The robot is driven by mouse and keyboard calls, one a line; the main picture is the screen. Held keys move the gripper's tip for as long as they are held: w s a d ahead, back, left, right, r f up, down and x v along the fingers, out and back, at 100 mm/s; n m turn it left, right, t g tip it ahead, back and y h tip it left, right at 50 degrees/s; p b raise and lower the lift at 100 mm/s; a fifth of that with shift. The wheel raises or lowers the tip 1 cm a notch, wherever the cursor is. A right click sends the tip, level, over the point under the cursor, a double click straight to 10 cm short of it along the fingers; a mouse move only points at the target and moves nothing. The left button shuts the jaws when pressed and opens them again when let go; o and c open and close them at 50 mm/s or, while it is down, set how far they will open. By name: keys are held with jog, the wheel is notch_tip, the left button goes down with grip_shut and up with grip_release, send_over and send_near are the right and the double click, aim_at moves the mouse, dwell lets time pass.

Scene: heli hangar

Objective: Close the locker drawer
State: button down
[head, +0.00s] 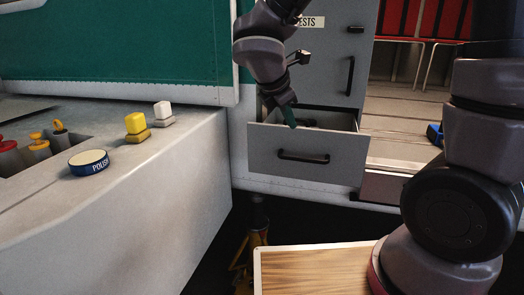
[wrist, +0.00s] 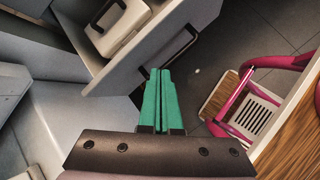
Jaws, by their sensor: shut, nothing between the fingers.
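The grey locker (head: 325,50) stands at the back middle in the head view. Its lowest drawer (head: 275,145) is pulled out and open at the top, with a dark bar handle (head: 303,157) on its front. The drawer front (wrist: 205,12) and handle (wrist: 172,48) also show in the wrist view. My gripper (head: 293,124) has green fingers and is shut and empty. In the head view its tips overlap the drawer's upper front edge. In the wrist view the fingertips (wrist: 160,72) lie close to the handle's near end; I cannot tell whether they touch.
A pale case (wrist: 118,25) lies inside the drawer. A grey counter (head: 150,200) with a polish tin (head: 89,162) stands at left. A wooden top (head: 315,268) is in front. Red seats (head: 425,18) stand at back right. Dark open floor lies below the drawer.

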jog(key=s+a+f+n+t+y, duration=0.1)
jog(key=a+f+n, duration=0.2)
jog(key=a+n, duration=0.25)
jog(key=a+f+n+t+y, duration=0.1)
jog(key=a+f+n+t, duration=0.1)
jog(key=a+f+n, duration=0.3)
send_near(261, 153)
jog(key=shift+m, duration=0.35)
jog(key=x, duration=0.5)
jog(key=shift+s+a+f, duration=0.15)
jog(key=shift+f, duration=0.15)
jog(key=shift+w, duration=0.5)
jog(key=w+d, duration=0.2)
jog(key=w, duration=0.5)
jog(key=w+d, duration=0.3)
jog(key=w, duration=0.5)
jog(key=w+d, duration=0.2)
jog(key=w, duration=0.6)
jog(key=shift+d, duration=0.4)
jog(key=shift+w+r, duration=0.1)
jog(key=shift+w, duration=0.1)
jog(key=shift+d+r, duration=0.1)
jog(key=shift+d, duration=0.05)
